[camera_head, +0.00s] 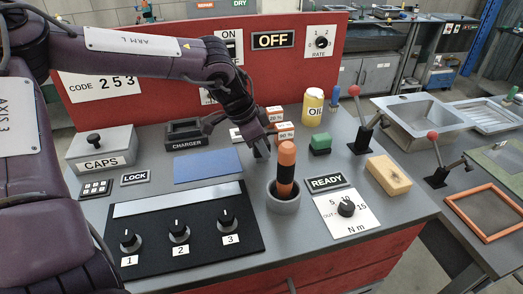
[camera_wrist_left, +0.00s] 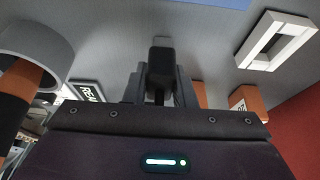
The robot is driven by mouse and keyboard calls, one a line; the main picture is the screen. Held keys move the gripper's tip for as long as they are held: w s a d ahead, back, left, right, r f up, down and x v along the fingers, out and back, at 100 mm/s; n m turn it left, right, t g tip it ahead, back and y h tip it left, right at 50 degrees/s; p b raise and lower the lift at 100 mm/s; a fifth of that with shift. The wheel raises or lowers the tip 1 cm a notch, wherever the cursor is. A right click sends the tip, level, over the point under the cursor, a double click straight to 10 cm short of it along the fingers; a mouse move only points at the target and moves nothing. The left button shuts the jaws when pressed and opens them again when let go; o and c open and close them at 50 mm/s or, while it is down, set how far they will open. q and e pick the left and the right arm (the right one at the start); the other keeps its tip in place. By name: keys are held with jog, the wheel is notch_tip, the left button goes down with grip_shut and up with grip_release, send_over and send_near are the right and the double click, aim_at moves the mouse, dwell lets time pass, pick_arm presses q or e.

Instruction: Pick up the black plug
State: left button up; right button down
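My left gripper (camera_head: 262,150) points down over the grey bench, between the blue mat and the orange-handled tool, in the head view. In the left wrist view its dark parts (camera_wrist_left: 161,90) show at the centre, with a black block (camera_wrist_left: 161,62) in front of them. I cannot tell whether this block is a fingertip or the black plug. The finger gap is not clear. I cannot pick out the black plug with certainty in the head view. My right gripper is in neither view.
An orange-handled tool (camera_head: 286,165) stands in a grey ring holder (camera_head: 283,204) close to the gripper's right. The charger box (camera_head: 185,131) and blue mat (camera_head: 208,166) lie to its left.

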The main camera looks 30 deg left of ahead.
pick_arm(q)
jog(key=shift+c, duration=1.2)
jog(key=shift+r, duration=0.15)
grip_shut()
